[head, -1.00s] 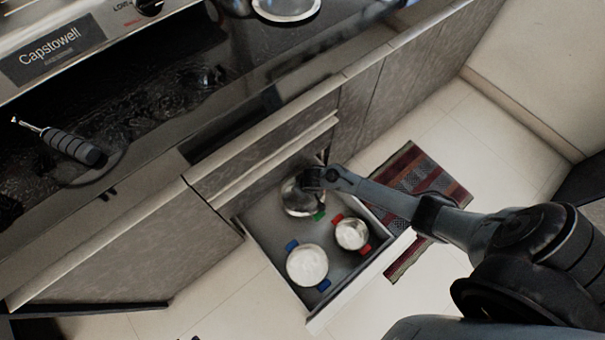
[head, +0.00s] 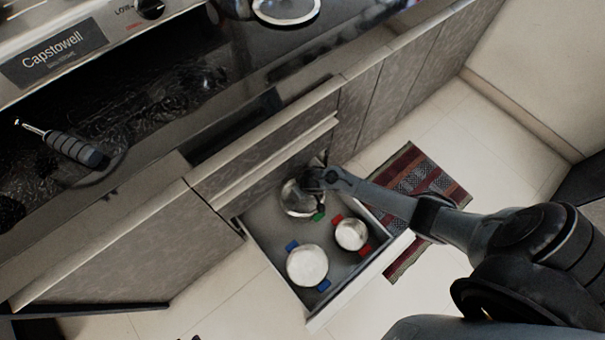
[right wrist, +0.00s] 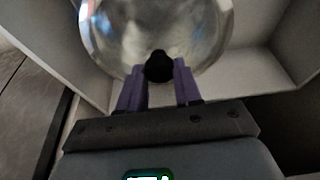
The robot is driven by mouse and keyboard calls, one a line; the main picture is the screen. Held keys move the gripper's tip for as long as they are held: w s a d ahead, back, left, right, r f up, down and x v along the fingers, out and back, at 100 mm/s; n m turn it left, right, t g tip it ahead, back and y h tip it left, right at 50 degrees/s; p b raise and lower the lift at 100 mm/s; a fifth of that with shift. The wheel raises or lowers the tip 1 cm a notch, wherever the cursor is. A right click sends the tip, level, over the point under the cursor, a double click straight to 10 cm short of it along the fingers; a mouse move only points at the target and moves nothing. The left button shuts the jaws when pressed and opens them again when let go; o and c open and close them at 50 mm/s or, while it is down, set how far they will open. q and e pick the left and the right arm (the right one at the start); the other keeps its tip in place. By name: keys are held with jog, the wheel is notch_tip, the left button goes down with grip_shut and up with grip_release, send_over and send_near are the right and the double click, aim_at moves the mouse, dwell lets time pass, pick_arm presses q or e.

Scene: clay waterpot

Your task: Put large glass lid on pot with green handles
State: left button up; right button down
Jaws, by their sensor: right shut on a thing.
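The pot with green handles (head: 293,203) stands in the far corner of the open drawer, and one green handle (head: 319,217) shows. My right gripper (head: 313,178) is over this pot and hides part of it. In the right wrist view, its purple fingers (right wrist: 160,88) are shut on the black knob (right wrist: 159,66) of a large clear glass lid (right wrist: 195,28). The lid is at the pot, but I cannot tell whether its rim rests on the pot evenly. My left gripper is not in view.
The drawer (head: 345,294) also holds a blue-handled pot (head: 307,265) and a smaller red-handled pot (head: 351,235). A striped rug (head: 425,185) lies beside the drawer. A black-handled tool (head: 72,148) lies on the dark counter at left.

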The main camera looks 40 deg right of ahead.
dwell(0.3)
jog(key=shift+f, duration=0.1)
dwell(0.5)
jog(key=c, duration=0.7)
grip_release()
jog(key=p+v, duration=0.8)
jog(key=v, duration=0.2)
jog(key=shift+s+r, duration=0.15)
jog(key=shift+r, duration=0.2)
jog(key=shift+p, duration=0.3)
